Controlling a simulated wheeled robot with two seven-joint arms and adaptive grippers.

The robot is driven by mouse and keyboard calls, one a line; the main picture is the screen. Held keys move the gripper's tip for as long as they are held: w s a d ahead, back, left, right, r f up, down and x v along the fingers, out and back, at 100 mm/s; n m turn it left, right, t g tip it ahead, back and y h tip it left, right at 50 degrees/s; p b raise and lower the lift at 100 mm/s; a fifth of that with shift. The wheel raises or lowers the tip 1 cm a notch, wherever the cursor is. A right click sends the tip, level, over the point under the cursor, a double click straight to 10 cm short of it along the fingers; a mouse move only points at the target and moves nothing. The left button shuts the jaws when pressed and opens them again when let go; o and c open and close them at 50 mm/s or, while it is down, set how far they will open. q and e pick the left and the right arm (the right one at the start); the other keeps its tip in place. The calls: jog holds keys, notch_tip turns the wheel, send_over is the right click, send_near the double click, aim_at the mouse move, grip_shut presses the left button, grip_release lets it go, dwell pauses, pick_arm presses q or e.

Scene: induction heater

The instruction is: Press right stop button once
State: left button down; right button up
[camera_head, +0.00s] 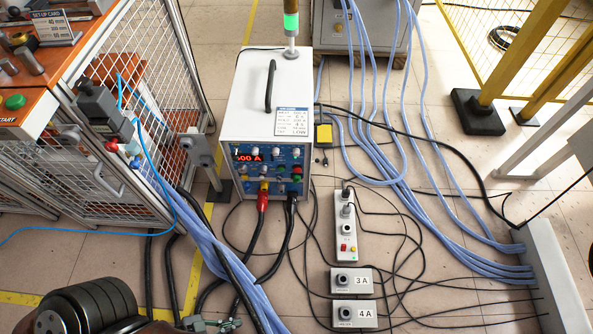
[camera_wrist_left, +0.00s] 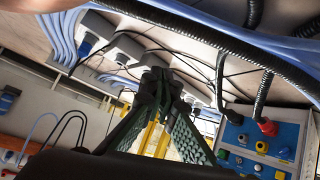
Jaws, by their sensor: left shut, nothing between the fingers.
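The power unit (camera_head: 265,95) is a white box with a blue front panel and a red display reading about 500 A. Several small coloured buttons sit on this panel, with a red one (camera_head: 298,169) at its right side. Their labels are too small to read, so I cannot tell which is the right stop button. The blue panel (camera_wrist_left: 285,134) also shows at the right of the left wrist view. My left gripper (camera_wrist_left: 160,78) has its dark fingers closed together, empty and apart from the panel. Its arm is at the bottom left of the head view. My right gripper is out of view.
A cart with an orange top (camera_head: 75,55), a green START button (camera_head: 14,102) and mesh sides stands at left. Thick blue cables (camera_head: 225,265) and black leads cross the floor. Grey boxes marked 3 A (camera_head: 343,282) and 4 A (camera_head: 345,312) lie in front. Yellow posts (camera_head: 510,60) stand at right.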

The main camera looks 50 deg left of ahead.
aim_at(297, 170)
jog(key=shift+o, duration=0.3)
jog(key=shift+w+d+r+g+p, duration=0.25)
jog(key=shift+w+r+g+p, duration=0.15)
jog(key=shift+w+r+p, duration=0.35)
pick_arm(q)
jog(key=w+a+r+n+t+y+p, duration=0.1)
jog(key=w+a+r+n+y+p, duration=0.1)
jog(key=w+a+n, duration=0.7)
jog(key=w+a+r+n+t+y+p, duration=0.1)
jog(key=w+a+n, duration=0.35)
jog(key=w, duration=0.95)
jog(key=w+a+r+n+t+y+p, duration=0.1)
jog(key=w+a+r+n+t, duration=0.1)
jog(key=w+r+n, duration=0.2)
jog(key=w+a+r+n+t+p, duration=0.1)
jog(key=w+a+r+n+t, duration=0.1)
jog(key=w+r+n, duration=0.3)
jog(key=w+n, duration=0.4)
jog(key=w, duration=0.4)
jog(key=shift+a+n+y+p, duration=0.35)
jog(key=shift+y+p, duration=0.05)
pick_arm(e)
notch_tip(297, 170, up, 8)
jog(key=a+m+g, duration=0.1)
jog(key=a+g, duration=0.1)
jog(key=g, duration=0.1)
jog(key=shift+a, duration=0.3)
